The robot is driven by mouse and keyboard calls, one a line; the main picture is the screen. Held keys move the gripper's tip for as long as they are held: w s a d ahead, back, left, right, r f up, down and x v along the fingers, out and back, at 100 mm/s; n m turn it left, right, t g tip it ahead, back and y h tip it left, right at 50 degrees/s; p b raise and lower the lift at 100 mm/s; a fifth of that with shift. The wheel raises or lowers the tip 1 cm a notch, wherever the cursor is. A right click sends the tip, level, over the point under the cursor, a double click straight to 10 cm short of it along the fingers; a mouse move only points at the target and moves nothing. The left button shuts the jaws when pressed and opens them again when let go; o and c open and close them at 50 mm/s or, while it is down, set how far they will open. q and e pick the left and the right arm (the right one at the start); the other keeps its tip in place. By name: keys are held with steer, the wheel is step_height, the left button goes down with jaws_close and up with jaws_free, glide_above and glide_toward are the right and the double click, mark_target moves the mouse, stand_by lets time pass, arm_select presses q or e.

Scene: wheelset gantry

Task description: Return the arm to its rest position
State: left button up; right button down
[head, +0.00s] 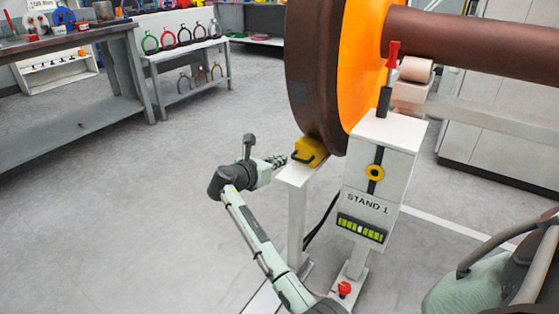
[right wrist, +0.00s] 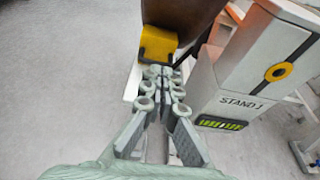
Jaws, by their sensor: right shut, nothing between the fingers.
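My right gripper (head: 281,160) is shut with nothing in it. In the head view it points right, just short of a yellow wheel chock (head: 309,151) with a dark handle. The chock sits on a white post (head: 297,215) under the rim of the large wheel (head: 312,65). In the right wrist view the closed fingertips (right wrist: 160,72) lie just in front of the chock (right wrist: 157,44) and its handle. I cannot tell whether they touch. My left gripper is not in view.
The STAND 1 box (head: 378,165) stands close to the right of the post, with a red knob (head: 344,289) near its foot. A brown axle (head: 470,38) runs right from the wheel. A workbench (head: 75,85) and a shelf rack (head: 185,65) stand at the back left. Floor at left is clear.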

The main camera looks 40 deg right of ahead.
steer(key=s+a+f+m+y, duration=0.25)
steer(key=s+f+m, duration=0.35)
steer(key=f, duration=0.5)
steer(key=s+a+f+m+y, duration=0.2)
steer(key=s+f+m+y, duration=0.15)
steer(key=s+f, duration=0.6)
steer(key=s+a+f+m+y, duration=0.2)
steer(key=s+a+f+m, duration=0.1)
steer(key=s, duration=0.3)
steer(key=s+a+f+m+g+y, duration=0.1)
steer(key=s+a+f+m+y, duration=0.1)
steer(key=s+a+f+m, duration=0.1)
steer(key=s+a+f+m+g+y, duration=0.1)
steer(key=s+a+f+m, duration=0.3)
steer(key=s, duration=0.5)
step_height(320, 180, down, 2)
steer(key=shift+s+m+y, duration=0.3)
steer(key=shift+m+y, duration=0.4)
steer(key=shift+m, duration=0.05)
